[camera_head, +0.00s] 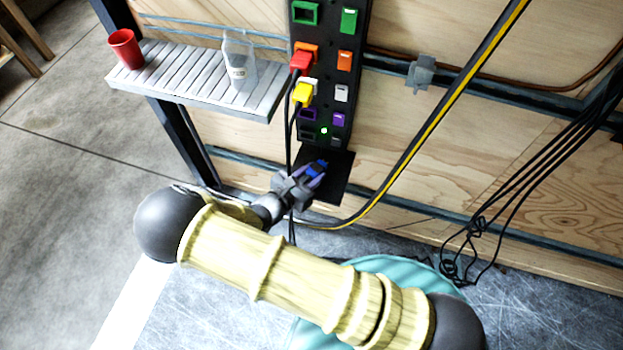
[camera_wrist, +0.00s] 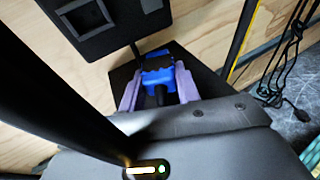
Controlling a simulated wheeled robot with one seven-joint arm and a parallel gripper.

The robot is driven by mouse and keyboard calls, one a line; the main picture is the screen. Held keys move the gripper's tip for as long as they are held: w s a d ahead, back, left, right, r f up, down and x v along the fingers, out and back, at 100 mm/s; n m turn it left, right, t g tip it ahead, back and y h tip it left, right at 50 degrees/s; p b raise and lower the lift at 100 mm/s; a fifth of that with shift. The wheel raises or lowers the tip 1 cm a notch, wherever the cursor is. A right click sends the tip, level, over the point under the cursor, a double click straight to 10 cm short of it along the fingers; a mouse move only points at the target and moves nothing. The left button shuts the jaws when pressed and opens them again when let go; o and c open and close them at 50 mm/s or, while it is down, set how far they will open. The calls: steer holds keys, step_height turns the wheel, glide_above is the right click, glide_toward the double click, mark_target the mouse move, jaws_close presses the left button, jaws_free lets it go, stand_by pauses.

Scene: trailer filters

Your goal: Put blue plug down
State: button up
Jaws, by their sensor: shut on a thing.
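The blue plug (camera_head: 317,167) is between the purple fingers of my gripper (camera_head: 312,174), in front of a small black shelf (camera_head: 336,186) below the power strip. In the wrist view the blue plug (camera_wrist: 158,72) sits between both fingers of my gripper (camera_wrist: 157,84), which is shut on it. The black shelf (camera_wrist: 205,68) lies behind and around the plug there. I cannot tell whether the plug touches the shelf.
A black power strip (camera_head: 324,70) with coloured sockets holds a red plug (camera_head: 301,61) and a yellow plug (camera_head: 303,93). A slatted shelf (camera_head: 190,78) at left carries a red cup (camera_head: 126,49) and a clear container (camera_head: 239,62). A yellow-black cable (camera_head: 420,132) runs close on the right.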

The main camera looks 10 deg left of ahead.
steer(key=shift+f, duration=1.3)
steer(key=shift+f+b, duration=0.35)
steer(key=shift+f, duration=0.25)
steer(key=o, duration=1.1)
steer(key=shift+f, duration=0.1)
steer(key=shift+c, duration=0.2)
steer(key=shift+s+d, duration=0.1)
steer(key=shift+d+f, duration=0.1)
steer(key=shift+r, duration=0.45)
steer(key=p+v, duration=0.2)
steer(key=v, duration=1)
steer(key=shift+r, duration=0.4)
